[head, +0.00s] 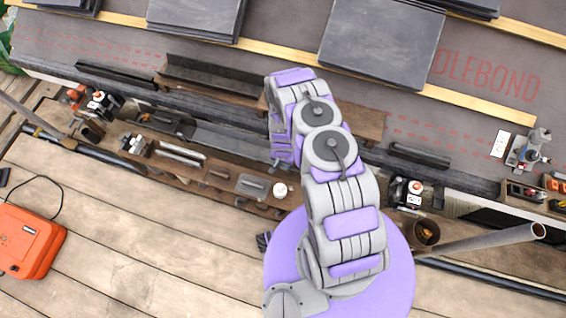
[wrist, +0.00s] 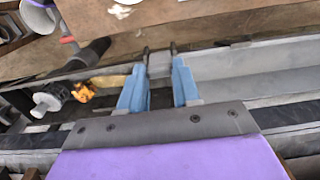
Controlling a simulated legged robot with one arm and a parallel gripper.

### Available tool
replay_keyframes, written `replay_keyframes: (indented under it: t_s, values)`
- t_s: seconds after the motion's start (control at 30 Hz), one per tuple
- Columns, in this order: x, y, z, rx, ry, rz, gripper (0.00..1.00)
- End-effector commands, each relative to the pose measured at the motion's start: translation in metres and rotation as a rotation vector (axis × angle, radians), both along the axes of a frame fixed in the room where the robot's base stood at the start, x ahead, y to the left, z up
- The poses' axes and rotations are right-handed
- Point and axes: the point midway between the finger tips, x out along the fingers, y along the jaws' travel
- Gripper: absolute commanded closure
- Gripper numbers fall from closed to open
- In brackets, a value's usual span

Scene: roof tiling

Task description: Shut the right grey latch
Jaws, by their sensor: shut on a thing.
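In the wrist view my gripper (wrist: 159,82) shows as two blue fingers reaching away from a dark mounting plate. A small grey block, seemingly the grey latch (wrist: 159,67), sits between the fingertips, and the fingers are closed on it. Thin dark prongs stand on both sides of it. The latch lies at the edge of a long grey channel (wrist: 240,62). Whether the latch is fully down cannot be told. In the head view my arm covers the latch and my fingertips.
A black tube and an orange-and-grey fitting (wrist: 75,93) lie left of the fingers in the wrist view. The head view shows stacked slates (head: 382,42), a tool-filled wooden shelf (head: 215,172), an orange case (head: 28,240) and a metal pole (head: 480,241). The planks at lower left are mostly clear.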

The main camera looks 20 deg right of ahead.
Motion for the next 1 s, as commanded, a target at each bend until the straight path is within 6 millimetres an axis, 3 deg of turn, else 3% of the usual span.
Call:
replay_keyframes:
  t_s: [1.0]
  values:
    - [0.020,-0.014,-0.006,0.194,0.289,0.001,0.99]
